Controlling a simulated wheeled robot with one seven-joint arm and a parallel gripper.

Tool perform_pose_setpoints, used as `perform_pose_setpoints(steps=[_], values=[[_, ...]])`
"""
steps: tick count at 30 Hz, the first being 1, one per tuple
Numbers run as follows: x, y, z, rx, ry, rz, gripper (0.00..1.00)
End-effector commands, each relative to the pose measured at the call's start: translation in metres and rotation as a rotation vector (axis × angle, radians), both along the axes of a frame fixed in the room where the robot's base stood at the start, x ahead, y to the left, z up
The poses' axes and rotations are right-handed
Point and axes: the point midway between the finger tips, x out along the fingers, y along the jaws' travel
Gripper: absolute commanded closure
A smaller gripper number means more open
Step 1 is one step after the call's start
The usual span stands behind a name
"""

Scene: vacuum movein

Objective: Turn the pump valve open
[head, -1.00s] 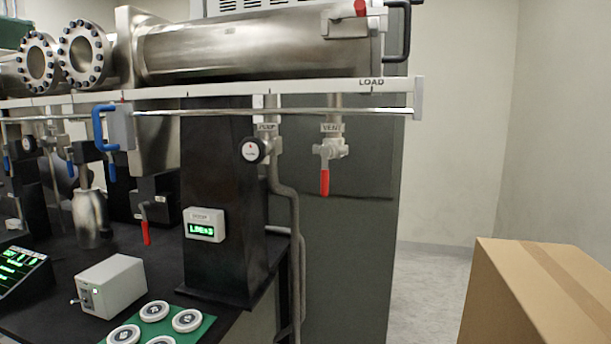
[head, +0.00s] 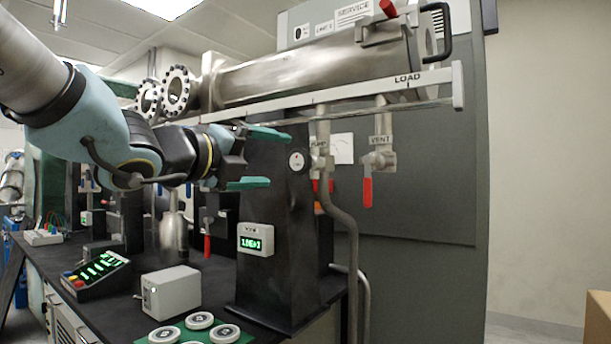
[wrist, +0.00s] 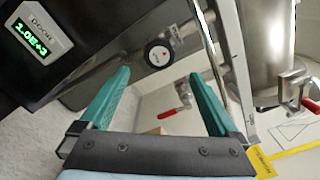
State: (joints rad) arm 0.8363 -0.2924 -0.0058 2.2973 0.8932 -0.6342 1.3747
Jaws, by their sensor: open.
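The pipe marked PUMP (head: 321,150) hangs under the long rail, beside a round white dial (head: 297,161). A small red part shows behind this pipe; I cannot tell whether it is the valve's handle. The VENT valve (head: 380,160), to the right, has a red handle hanging straight down. My gripper (head: 260,158) is open and empty, with its green fingers pointing right, left of the dial in the head view. In the wrist view, the dial (wrist: 159,54) appears between and beyond my fingers (wrist: 160,74), and a red-handled valve (wrist: 182,100) lies farther off.
The steel chamber (head: 310,72) lies above the rail (head: 350,92). The black column with a green readout (head: 257,242) stands below my gripper. A grey box (head: 171,292) and white discs stand on the bench. A cardboard box (head: 597,318) is at the lower right.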

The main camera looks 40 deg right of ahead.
Motion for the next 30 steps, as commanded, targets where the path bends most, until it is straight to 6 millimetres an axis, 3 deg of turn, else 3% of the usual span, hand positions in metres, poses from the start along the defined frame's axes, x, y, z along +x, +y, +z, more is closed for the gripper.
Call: perform_pose_setpoints(steps=[1,8,15,21,30], values=[[0.001,-0.003,-0.008,-0.001,-0.002,-0.001,0.04],[0.004,-0.015,-0.007,-0.004,-0.002,0.005,0.04],[0.017,-0.061,0.000,-0.001,0.004,0.006,0.04],[0.023,-0.085,0.001,-0.002,0.002,0.006,0.04],[0.025,-0.093,0.000,-0.003,0.001,0.007,0.04]])
